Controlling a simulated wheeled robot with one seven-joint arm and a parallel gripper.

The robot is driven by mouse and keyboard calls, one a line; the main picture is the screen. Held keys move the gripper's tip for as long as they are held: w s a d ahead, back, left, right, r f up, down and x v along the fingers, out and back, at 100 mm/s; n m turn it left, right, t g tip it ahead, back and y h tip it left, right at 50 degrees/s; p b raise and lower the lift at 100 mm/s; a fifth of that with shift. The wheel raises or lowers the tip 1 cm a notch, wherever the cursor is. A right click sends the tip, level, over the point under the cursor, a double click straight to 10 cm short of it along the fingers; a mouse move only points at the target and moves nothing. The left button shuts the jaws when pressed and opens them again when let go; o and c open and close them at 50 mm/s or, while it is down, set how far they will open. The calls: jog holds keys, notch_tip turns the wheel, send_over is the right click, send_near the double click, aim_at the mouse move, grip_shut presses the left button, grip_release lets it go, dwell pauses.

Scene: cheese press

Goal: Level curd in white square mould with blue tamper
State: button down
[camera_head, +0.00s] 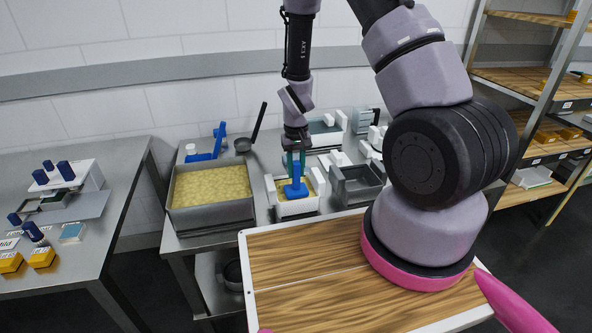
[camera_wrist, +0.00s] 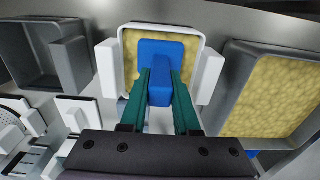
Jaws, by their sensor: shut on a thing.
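The white square mould (camera_head: 298,211) stands on the metal table, and it also shows in the wrist view (camera_wrist: 210,80) with a white block on each side. Yellow curd (camera_wrist: 131,52) lies inside its walls. The blue tamper (camera_head: 295,190) is upright, with its flat plate (camera_wrist: 160,48) inside the mould opening, over the curd. The plate hides much of the curd, and I cannot tell how firmly it touches. My gripper (camera_head: 293,163) is above the mould, its green fingers shut on the tamper's handle, one finger on each side.
A grey vat of curd (camera_head: 175,190) stands left of the mould and a dark empty mould (camera_head: 360,190) right of it. My wooden-topped base fills the foreground. Shelves (camera_head: 530,85) stand at right.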

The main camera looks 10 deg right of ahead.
jog(key=shift+r, duration=4.95)
